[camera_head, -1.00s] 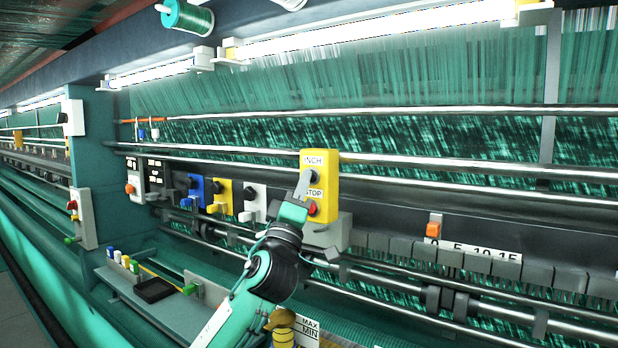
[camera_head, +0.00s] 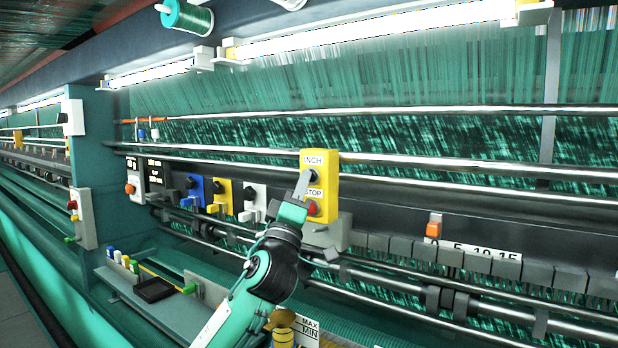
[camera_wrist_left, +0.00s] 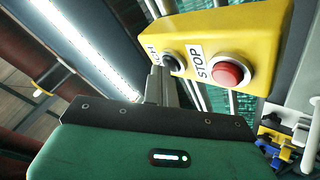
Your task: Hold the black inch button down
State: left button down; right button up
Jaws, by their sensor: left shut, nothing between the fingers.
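The yellow button box (camera_head: 330,191) carries a black inch button (camera_head: 314,176) under an INCH label and a red stop button (camera_head: 312,207) under a STOP label. In the left wrist view the black inch button (camera_wrist_left: 172,62) sits beside the red stop button (camera_wrist_left: 227,73). My left gripper (camera_head: 303,182) is shut and empty, its tip at the left edge of the black button. In the left wrist view the gripper's fingers (camera_wrist_left: 158,82) reach up to the black button; whether they press it is unclear. My right gripper is not in view.
Blue, yellow and white switch blocks (camera_head: 222,195) sit on the rail left of the box. Metal rollers (camera_head: 450,168) run across behind it. An orange slider (camera_head: 434,226) stands over a scale at right. A tray (camera_head: 195,308) lies low on the left.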

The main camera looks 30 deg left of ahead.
pick_arm(q)
jog(key=shift+s, duration=0.75)
jog(key=s, duration=0.5)
jog(key=shift+a, duration=0.25)
jog(key=shift+f, duration=0.1)
dwell(0.6)
